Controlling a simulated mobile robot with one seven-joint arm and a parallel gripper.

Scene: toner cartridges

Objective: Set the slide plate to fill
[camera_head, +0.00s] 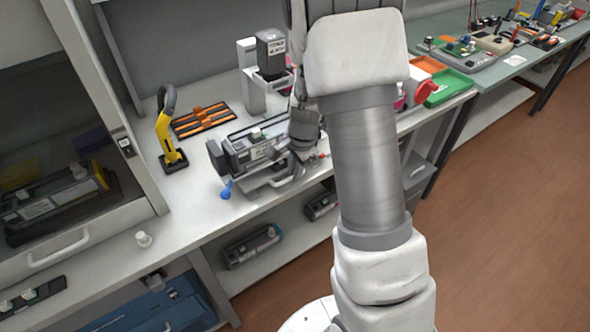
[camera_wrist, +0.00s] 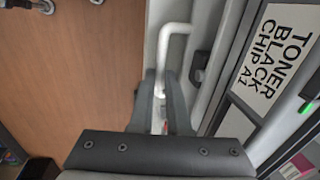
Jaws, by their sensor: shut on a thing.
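The filling fixture stands on the white bench in the head view, with a dark toner cartridge (camera_head: 255,146) lying in it. My gripper (camera_head: 300,160) is at the fixture's right end, partly hidden by my own arm. In the wrist view my gripper (camera_wrist: 165,90) is shut on a white bent handle (camera_wrist: 174,48) beside the cartridge. The cartridge's label (camera_wrist: 270,58) reads "TONER BLACK CHIP A1". I cannot make out the slide plate's position marks.
A blue knob (camera_head: 227,189) sits at the fixture's front left. The bench front edge is close.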

